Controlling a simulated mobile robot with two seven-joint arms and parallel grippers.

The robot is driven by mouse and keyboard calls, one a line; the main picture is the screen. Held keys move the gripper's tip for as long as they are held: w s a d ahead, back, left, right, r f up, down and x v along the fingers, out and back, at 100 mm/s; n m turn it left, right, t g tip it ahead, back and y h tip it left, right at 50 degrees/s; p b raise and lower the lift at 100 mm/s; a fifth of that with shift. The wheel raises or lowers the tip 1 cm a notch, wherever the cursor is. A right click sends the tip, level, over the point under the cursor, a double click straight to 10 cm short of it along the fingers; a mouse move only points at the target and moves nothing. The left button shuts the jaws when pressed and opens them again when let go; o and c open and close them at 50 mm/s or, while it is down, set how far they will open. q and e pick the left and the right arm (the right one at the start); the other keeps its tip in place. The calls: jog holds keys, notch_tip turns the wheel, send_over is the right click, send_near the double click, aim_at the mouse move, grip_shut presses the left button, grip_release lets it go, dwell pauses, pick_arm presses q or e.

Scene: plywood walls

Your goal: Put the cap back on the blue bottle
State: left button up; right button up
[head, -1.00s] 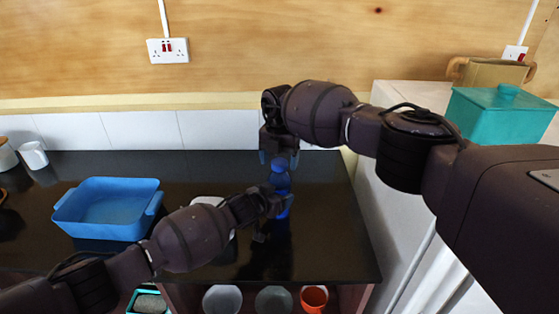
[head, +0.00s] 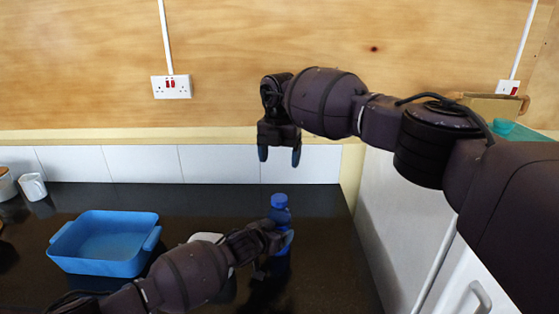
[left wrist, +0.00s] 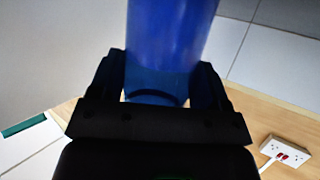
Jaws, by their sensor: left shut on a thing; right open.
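The blue bottle (head: 283,216) stands upright on the dark counter, its lower part partly hidden by my left gripper. The blue cap (head: 279,200) sits on top of the bottle's neck; I cannot tell how tight it is. My left gripper (head: 284,241) is shut around the bottle's body. In the left wrist view the blue bottle (left wrist: 170,40) fills the space between the dark fingers (left wrist: 165,85). My right gripper (head: 279,156) is open and empty, pointing down straight above the cap with a clear gap.
A blue baking dish (head: 104,268) is on the counter at the left. A white object (head: 206,237) is partly hidden behind my left arm. A white mug (head: 33,187) stands at the far left. A white cabinet (head: 405,220) stands right of the counter.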

pick_arm(q)
jog(key=o, duration=1.8)
jog(key=v, duration=0.7)
jog(key=shift+s, duration=0.2)
jog(key=shift+a+r, duration=0.1)
